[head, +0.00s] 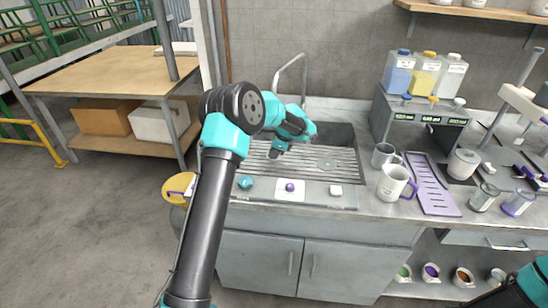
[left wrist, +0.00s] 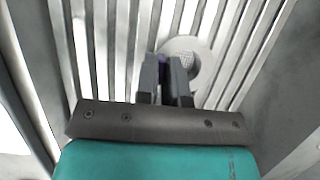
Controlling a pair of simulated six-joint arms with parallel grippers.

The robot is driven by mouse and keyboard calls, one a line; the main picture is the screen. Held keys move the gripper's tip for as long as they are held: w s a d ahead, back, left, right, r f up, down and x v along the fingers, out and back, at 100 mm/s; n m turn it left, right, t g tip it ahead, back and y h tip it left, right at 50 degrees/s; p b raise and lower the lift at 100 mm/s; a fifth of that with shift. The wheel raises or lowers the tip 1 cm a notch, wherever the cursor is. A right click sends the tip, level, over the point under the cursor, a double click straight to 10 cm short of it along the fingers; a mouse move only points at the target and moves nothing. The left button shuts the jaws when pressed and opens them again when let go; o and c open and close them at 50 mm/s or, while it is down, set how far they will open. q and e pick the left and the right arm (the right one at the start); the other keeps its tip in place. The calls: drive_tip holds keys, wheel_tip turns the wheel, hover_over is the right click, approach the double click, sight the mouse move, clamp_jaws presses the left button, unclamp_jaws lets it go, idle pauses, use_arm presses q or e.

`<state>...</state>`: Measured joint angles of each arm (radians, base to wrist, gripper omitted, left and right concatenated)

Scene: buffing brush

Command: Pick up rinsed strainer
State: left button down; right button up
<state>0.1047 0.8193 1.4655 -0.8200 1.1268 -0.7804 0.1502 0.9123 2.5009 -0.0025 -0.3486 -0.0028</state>
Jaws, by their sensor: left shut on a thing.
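My left gripper (head: 277,152) reaches over the slatted drainboard in the sink area, fingers pointing down. In the left wrist view its two grey fingers (left wrist: 166,75) are shut on a narrow purple part that shows between them. Just beyond the fingertips is a round grey rim with a patch of mesh, which looks like the strainer (left wrist: 192,62). The fingers hide part of it, and I cannot tell whether it touches the slats. In the head view the hand hides the held part. A faint pale disc (head: 326,164) shows on the slats to the right of the fingers.
A tall faucet (head: 303,75) stands behind the slatted drainboard (head: 330,178). A white mug (head: 393,183), a grey mug (head: 383,155) and a purple slotted tray (head: 433,185) stand to the right.

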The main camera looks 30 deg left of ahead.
use_arm(q)
drive_tip(key=shift+r, duration=0.45)
drive_tip(key=v, duration=0.2)
drive_tip(key=shift+r, duration=0.4)
drive_tip(key=w+d, duration=0.2)
drive_tip(key=d, duration=0.3)
drive_tip(key=w+d, duration=0.2)
drive_tip(key=d, duration=0.3)
drive_tip(key=w+d, duration=0.2)
drive_tip(key=d, duration=0.4)
drive_tip(key=shift+w, duration=0.35)
